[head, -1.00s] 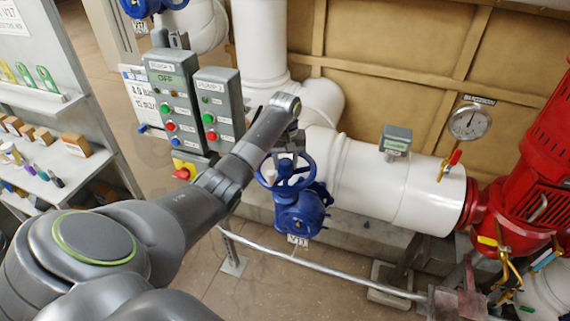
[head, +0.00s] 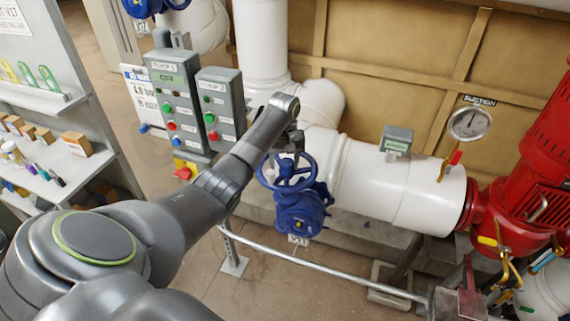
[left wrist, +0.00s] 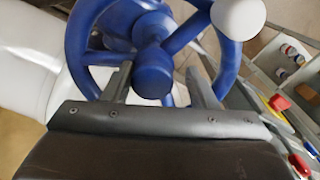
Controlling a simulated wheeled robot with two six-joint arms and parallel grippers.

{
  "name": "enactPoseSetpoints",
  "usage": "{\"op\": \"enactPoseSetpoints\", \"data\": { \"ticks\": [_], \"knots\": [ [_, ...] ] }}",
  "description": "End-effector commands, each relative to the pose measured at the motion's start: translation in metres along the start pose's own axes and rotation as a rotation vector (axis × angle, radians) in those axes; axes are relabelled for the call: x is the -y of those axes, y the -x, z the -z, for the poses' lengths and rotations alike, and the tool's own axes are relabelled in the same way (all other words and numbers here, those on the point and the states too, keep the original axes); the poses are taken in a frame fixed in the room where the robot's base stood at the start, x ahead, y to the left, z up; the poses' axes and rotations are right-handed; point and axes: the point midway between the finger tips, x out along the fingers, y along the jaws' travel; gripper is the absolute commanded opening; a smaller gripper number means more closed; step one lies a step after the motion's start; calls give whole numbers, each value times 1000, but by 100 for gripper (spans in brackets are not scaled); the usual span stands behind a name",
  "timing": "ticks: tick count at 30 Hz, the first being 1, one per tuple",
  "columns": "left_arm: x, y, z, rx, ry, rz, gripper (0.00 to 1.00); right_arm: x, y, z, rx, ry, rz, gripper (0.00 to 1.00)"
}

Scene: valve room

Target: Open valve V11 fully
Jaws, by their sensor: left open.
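The blue valve with its round handwheel (head: 287,172) stands on the white pipe in the middle of the head view. A small tag (head: 298,240) hangs below its blue body (head: 303,212); its lettering is too small to read surely now. My left gripper (head: 291,147) is at the handwheel, its tips partly hidden by my arm. In the left wrist view my left gripper (left wrist: 160,72) is open, its two fingers on either side of the blue hub (left wrist: 153,72), among the spokes. A white knob (left wrist: 238,17) sits on the wheel's rim. My right gripper is not in view.
Two grey pump control boxes (head: 221,108) stand left of the valve, with a yellow-and-red switch (head: 185,170) below. A metal rail (head: 320,265) runs in front of the valve. A red pump (head: 540,150) and pressure gauge (head: 469,123) are on the right. A shelf (head: 45,105) stands at left.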

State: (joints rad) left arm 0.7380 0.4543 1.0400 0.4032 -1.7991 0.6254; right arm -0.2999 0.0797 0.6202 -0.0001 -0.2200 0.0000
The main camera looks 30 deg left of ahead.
Motion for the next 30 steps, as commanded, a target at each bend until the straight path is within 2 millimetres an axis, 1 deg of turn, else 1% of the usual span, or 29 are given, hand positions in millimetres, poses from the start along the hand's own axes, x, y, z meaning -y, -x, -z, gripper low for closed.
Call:
{"op": "enactPoseSetpoints", "data": {
  "ticks": [1, 4, 15, 19, 22, 30],
  "knots": [
    [-2, -11, -8, 27, -6, -2, 62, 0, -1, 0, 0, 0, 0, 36],
    [-3, -6, -8, 25, -6, -3, 62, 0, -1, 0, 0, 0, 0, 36],
    [-2, 43, -4, 12, -5, -3, 62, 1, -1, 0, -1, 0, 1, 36],
    [-2, 55, -4, 12, -4, -2, 62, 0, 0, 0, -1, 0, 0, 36],
    [-2, 59, -4, 12, -4, -2, 62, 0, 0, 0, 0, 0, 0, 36],
    [-2, 60, -3, 10, -7, -2, 62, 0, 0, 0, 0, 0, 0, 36]
  ]
}}
